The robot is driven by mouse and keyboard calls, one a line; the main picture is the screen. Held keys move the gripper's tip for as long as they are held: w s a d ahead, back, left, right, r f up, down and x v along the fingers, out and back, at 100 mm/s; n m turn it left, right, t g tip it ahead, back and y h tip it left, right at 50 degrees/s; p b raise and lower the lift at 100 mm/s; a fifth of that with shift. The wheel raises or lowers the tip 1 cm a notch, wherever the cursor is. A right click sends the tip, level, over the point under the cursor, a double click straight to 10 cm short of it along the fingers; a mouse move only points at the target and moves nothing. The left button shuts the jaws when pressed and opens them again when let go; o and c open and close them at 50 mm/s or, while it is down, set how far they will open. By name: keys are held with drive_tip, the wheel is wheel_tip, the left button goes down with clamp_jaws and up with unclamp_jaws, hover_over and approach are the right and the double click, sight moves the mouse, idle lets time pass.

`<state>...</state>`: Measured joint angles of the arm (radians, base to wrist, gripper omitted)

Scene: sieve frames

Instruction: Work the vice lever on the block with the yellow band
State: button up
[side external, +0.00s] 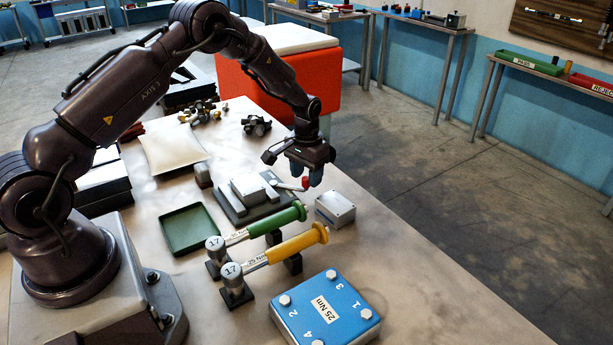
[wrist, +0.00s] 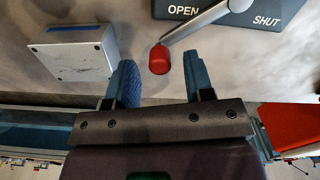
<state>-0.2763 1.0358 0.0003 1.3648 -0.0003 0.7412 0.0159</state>
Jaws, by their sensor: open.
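The vice (side external: 248,190) is a grey metal body on a dark base plate. Its lever is a metal rod (wrist: 195,25) ending in a red knob (side external: 305,183). In the wrist view the dark plate (wrist: 290,12) reads OPEN and SHUT, and the rod crosses between the words. My gripper (side external: 305,178) is open beside the lever end. In the wrist view the red knob (wrist: 159,60) shows between the two blue fingers, near their tips, with a gap on each side. I cannot make out a yellow band on any block.
A silver block (side external: 335,209) stands right of the vice; it also shows in the wrist view (wrist: 72,55). Two torque wrenches, green (side external: 277,222) and yellow (side external: 300,243), rest on stands in front. A green tray (side external: 188,229) lies left and a blue bolted block (side external: 325,308) nearer.

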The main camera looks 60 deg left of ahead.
drive_tip(key=shift+f, duration=0.55)
clamp_jaws()
